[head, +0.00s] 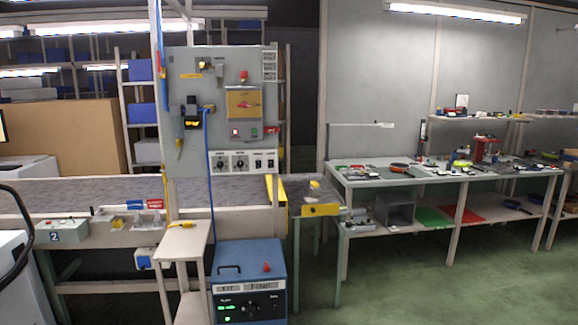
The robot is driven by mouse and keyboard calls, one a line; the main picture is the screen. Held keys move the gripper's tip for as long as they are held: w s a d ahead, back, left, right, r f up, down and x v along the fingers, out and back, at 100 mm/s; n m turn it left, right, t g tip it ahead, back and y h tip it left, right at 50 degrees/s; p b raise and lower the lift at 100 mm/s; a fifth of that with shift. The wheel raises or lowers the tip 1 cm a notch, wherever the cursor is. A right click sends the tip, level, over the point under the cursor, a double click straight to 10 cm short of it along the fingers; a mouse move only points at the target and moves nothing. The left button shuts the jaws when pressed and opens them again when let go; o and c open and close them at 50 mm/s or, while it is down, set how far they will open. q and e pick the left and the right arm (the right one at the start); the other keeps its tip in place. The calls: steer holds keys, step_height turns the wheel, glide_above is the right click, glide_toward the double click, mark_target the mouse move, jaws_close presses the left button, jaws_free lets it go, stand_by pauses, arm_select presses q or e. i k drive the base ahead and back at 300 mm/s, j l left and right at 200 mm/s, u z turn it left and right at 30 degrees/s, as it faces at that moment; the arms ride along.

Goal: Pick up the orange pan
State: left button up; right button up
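Neither of my grippers shows in the head view.
A conveyor (100,190) runs along the left, with a grey control panel (215,120) above it. A blue power unit (248,285) stands on the floor in front. The workbench (345,180) holds tools, a grey bin (395,211) and mats. Green floor (430,290) is clear at the front right.

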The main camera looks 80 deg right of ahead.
mark_target(404, 170)
steer(key=z, duration=3.55)
steer(key=i+z, duration=0.2)
steer(key=i, duration=1.65)
steer(key=i+u, duration=0.15)
steer(key=i, duration=0.35)
steer(key=i+l+u, duration=0.2)
steer(key=i, duration=0.3)
steer(key=i+l+u, duration=0.15)
steer(key=i, duration=0.35)
steer(key=i+l+u, duration=0.2)
steer(key=i, duration=0.25)
steer(key=l, duration=0.1)
